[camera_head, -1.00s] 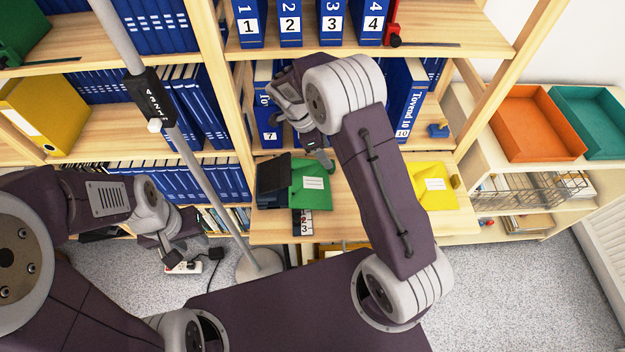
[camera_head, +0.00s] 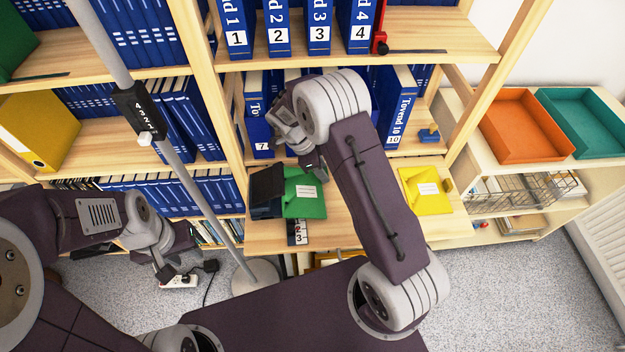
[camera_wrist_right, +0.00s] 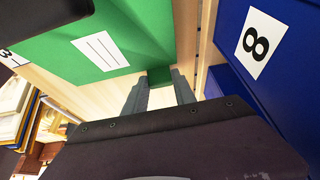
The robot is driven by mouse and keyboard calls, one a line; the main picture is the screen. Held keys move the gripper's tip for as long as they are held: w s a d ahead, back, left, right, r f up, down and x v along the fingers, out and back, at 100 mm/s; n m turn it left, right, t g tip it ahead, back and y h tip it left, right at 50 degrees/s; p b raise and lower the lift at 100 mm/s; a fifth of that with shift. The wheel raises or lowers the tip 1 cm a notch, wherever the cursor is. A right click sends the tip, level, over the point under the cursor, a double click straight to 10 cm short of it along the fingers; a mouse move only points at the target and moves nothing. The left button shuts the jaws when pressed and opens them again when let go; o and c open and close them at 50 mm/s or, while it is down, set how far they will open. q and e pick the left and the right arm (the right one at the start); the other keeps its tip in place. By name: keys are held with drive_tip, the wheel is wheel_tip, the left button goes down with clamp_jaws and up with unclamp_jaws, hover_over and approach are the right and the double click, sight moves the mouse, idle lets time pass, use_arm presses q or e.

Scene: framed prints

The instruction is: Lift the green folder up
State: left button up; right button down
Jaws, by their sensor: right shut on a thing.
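The green folder (camera_head: 304,205) with a white label lies on the wooden shelf board, beside a dark box-like object (camera_head: 267,183). In the right wrist view the folder (camera_wrist_right: 140,25) fills the upper left, and a small green part of it shows between the fingertips. My right gripper (camera_head: 316,172) reaches down at the folder's far edge and is shut on it. Its fingers (camera_wrist_right: 160,88) show in the wrist view. I cannot tell any clear gap under the folder. My left gripper (camera_head: 166,270) hangs low at the left, far from the folder; its opening is unclear.
Blue binders stand behind, including binder 8 (camera_wrist_right: 256,42) close to the right gripper. A yellow folder (camera_head: 427,190) lies to the right. A grey pole (camera_head: 190,180) stands at the left. A power strip (camera_head: 180,281) is on the floor near the left gripper.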

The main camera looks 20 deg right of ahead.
drive_tip(key=r, duration=0.3)
drive_tip(key=s+r, duration=0.1)
drive_tip(key=r, duration=0.1)
drive_tip(key=shift+d, duration=0.25)
drive_tip(key=s+d+r, duration=0.4)
drive_tip(key=s+r, duration=0.2)
drive_tip(key=s, duration=0.3)
drive_tip(key=shift+s+d, duration=0.25)
drive_tip(key=shift+d, duration=0.1)
wheel_tip(320, 180, up, 6)
drive_tip(key=p, duration=0.4)
